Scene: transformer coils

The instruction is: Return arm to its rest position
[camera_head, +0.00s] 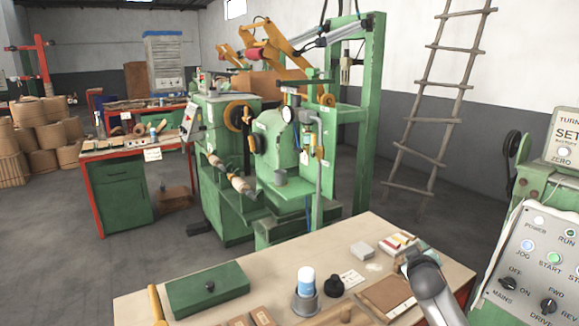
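My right arm enters at the lower right as a grey rounded link over the right part of the wooden workbench (330,240). Its far end, with my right gripper (408,264), is near small items on the bench. The fingers are too small and dark to tell whether they are open or shut, and I cannot tell whether anything is held. My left arm and gripper are not in view.
On the bench are a green box (205,291), a white-capped container (306,285), a black knob-like item (334,286), a brown board (387,297) and a small white box (362,250). A control panel (535,262) stands close on the right. A green winding machine (285,160) stands behind.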

